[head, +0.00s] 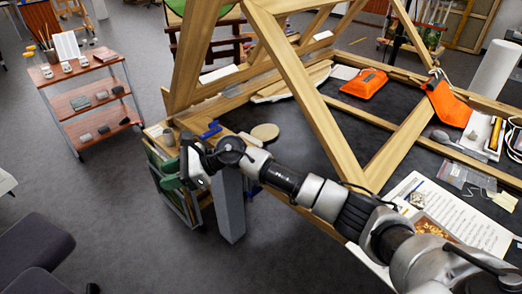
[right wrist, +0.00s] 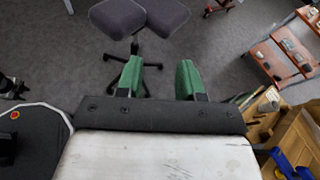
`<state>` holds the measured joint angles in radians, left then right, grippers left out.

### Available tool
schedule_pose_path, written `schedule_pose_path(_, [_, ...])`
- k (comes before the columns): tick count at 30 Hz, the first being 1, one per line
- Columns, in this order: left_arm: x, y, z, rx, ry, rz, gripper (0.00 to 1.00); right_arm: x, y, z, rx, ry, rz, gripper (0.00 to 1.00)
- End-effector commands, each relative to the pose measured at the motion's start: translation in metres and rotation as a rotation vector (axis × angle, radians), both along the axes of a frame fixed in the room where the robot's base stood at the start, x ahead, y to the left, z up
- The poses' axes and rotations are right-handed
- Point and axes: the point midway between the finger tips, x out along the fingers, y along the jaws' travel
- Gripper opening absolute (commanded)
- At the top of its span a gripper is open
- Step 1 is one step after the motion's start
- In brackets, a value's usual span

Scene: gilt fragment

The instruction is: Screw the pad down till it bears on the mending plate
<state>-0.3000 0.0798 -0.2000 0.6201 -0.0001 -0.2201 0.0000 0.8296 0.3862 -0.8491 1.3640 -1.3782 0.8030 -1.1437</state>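A blue clamp-like part (head: 210,131) sits at the near left corner of the wooden frame in the head view. Another blue part (head: 253,190) shows lower, beside my arm. Blue also shows at the lower right of the right wrist view (right wrist: 283,163). I cannot make out the pad or the mending plate. My right gripper (head: 171,174) is just left of and below the upper blue part, apart from it. In the right wrist view its two green fingers (right wrist: 159,80) stand apart with nothing between them. My left gripper is not in view.
The wooden frame (head: 305,90) rises over the dark tabletop (head: 300,130). A round tan disc (head: 265,132) lies near the corner. An orange pouch (head: 363,83) and papers (head: 450,210) lie further right. A shelved cart (head: 88,95) stands left.

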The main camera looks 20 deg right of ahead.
Motion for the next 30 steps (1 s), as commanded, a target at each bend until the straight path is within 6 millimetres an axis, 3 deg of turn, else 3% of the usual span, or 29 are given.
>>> schedule_pose_path(1, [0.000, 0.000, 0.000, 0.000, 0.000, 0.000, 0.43, 0.016, -0.022, -0.003, -0.187, -0.073, 0.064, 0.37])
schedule_pose_path(5, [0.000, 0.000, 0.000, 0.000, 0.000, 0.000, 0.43, 0.045, -0.101, -0.008, -0.664, -0.156, 0.237, 0.37])
schedule_pose_path(9, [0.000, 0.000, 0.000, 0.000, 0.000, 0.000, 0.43, 0.060, -0.191, 0.015, -1.036, -0.108, 0.355, 0.37])
schedule_pose_path(12, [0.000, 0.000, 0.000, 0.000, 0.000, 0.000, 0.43, 0.061, -0.235, 0.035, -1.187, -0.047, 0.401, 0.37])
schedule_pose_path(15, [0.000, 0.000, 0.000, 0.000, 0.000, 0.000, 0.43, 0.059, -0.257, 0.046, -1.259, -0.004, 0.425, 0.37])
schedule_pose_path(19, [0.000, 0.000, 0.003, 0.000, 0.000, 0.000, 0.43, 0.058, -0.263, 0.042, -1.278, 0.014, 0.434, 0.37])
schedule_pose_path(30, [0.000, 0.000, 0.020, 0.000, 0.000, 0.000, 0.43, 0.057, -0.261, -0.023, -1.272, 0.013, 0.434, 0.37])
